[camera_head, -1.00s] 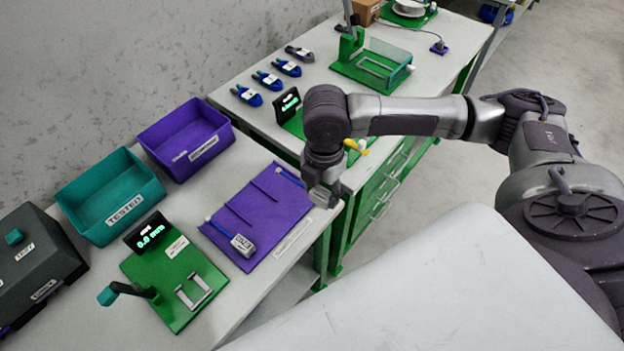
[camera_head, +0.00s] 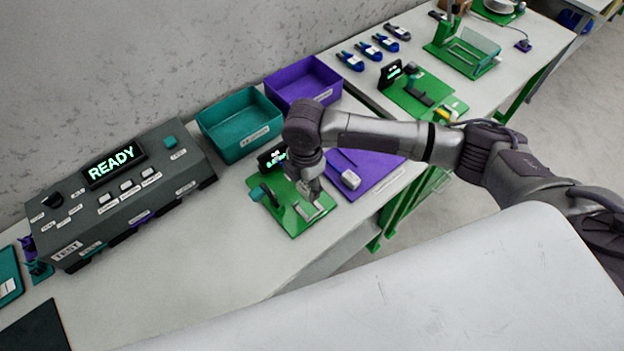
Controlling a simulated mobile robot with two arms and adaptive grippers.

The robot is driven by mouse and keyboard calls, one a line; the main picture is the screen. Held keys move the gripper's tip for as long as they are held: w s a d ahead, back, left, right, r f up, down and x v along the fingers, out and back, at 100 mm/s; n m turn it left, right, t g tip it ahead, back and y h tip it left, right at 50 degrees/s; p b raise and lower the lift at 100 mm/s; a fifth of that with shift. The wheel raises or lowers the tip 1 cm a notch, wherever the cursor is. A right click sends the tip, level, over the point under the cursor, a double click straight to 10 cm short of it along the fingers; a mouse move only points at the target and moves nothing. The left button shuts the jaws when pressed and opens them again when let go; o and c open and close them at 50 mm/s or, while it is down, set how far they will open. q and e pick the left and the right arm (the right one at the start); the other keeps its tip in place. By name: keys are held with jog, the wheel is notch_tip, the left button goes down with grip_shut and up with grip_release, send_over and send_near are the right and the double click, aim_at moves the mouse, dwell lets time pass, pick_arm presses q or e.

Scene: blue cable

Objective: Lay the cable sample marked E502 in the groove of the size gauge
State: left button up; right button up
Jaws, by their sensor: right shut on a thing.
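My right gripper (camera_head: 311,190) is shut, low over the green size gauge (camera_head: 288,221). It holds a cable sample that I can barely make out; its mark cannot be read. The gauge has a small dark display, a lever with a teal knob and a pale metal block at the front, close to the fingers. The gripper and wrist cover part of the gauge, so I cannot tell whether the sample touches the groove. Another sample's white tag (camera_head: 350,180) lies on the purple board (camera_head: 378,166) just right of the gripper. My left gripper is out of view.
A teal bin (camera_head: 240,125) and a purple bin (camera_head: 303,86) stand behind the gauge. A dark tester (camera_head: 120,190) reading READY is to the left. Another green gauge (camera_head: 420,95) is on the far table.

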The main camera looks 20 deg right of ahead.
jog(key=shift+d+f+b, duration=0.25)
jog(key=shift+f+b, duration=0.25)
jog(key=shift+f, duration=0.05)
jog(key=shift+f+b, duration=0.35)
notch_tip(320, 180, down, 3)
jog(key=b, duration=0.3)
jog(key=shift+a+r, duration=0.1)
jog(key=shift+r, duration=0.05)
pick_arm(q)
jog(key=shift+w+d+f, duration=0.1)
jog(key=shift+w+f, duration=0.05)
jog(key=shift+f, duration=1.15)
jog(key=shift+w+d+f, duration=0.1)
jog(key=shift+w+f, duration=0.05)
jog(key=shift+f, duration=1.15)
pick_arm(e)
jog(key=shift+f, duration=0.75)
pick_arm(q)
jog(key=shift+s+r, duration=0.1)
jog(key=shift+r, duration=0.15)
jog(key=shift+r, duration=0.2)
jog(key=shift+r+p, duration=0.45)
jog(key=shift+p, duration=0.2)
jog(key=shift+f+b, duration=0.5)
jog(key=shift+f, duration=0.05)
pick_arm(e)
jog(key=shift+f, duration=1.5)
